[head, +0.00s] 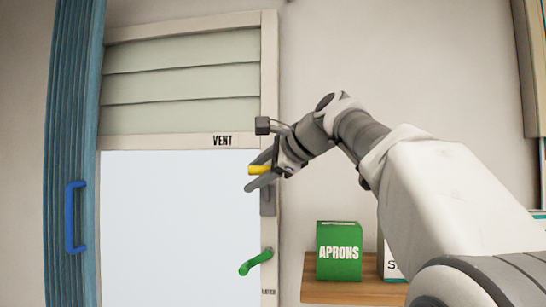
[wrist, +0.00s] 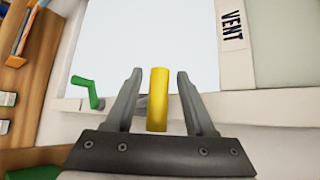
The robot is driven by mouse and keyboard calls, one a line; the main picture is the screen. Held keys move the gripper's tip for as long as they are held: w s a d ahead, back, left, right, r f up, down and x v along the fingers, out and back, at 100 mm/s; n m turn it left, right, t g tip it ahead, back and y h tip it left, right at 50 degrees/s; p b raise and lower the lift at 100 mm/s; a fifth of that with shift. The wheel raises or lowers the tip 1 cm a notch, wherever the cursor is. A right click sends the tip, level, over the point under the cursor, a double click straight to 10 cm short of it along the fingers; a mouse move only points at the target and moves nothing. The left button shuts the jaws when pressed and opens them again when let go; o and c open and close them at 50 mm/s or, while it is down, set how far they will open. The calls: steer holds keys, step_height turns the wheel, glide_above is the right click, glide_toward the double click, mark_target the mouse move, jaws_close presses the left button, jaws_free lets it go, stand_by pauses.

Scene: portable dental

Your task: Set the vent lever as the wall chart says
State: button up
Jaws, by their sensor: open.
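A yellow lever (head: 256,170) sticks out near the right side of the window frame, below the VENT label (head: 222,141). My gripper (head: 250,174) is at the lever with its fingers open, one on each side. In the wrist view the lever (wrist: 157,100) stands between the two fingers (wrist: 158,73), with a gap visible on both sides. The lever's mount is mostly hidden by my gripper. The slatted vent (head: 180,82) is above the label, its slats looking closed. No readable wall chart shows.
A green handle (head: 255,262) is lower on the same frame; it also shows in the wrist view (wrist: 86,90). A blue handle (head: 75,217) is on the blue folding panel at left. A green APRONS box (head: 339,251) stands on a wooden shelf (head: 350,292) below my arm.

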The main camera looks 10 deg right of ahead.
steer(key=v, duration=1.6)
steer(key=shift+s+b, duration=0.2)
steer(key=shift+b, duration=0.2)
steer(key=shift+f, duration=0.1)
steer(key=s+a+f+n+g+h+b, duration=0.1)
steer(key=a+f+n+g, duration=0.15)
steer(key=f, duration=0.65)
steer(key=s+a+f+n+g+b, duration=0.1)
steer(key=s+a+f+n, duration=0.15)
steer(key=f, duration=0.75)
steer(key=s+f+n+h+b, duration=0.1)
steer(key=s+f+n, duration=0.3)
steer(key=f, duration=0.6)
steer(key=s+f+n+g+h+b, duration=0.1)
steer(key=s+f+n, duration=0.3)
steer(key=f, duration=0.6)
steer(key=s+f+n+g+h+b, duration=0.1)
steer(key=s+f+n+h+b, duration=0.1)
steer(key=s+f, duration=0.4)
step_height(320, 180, down, 5)
steer(key=n+h, duration=0.1)
steer(key=n, duration=0.1)
steer(key=shift+s+d+n, duration=0.2)
steer(key=shift+s+n, duration=0.1)
steer(key=shift+s, duration=0.05)
steer(key=shift+f+g, duration=0.1)
steer(key=shift+g, duration=0.15)
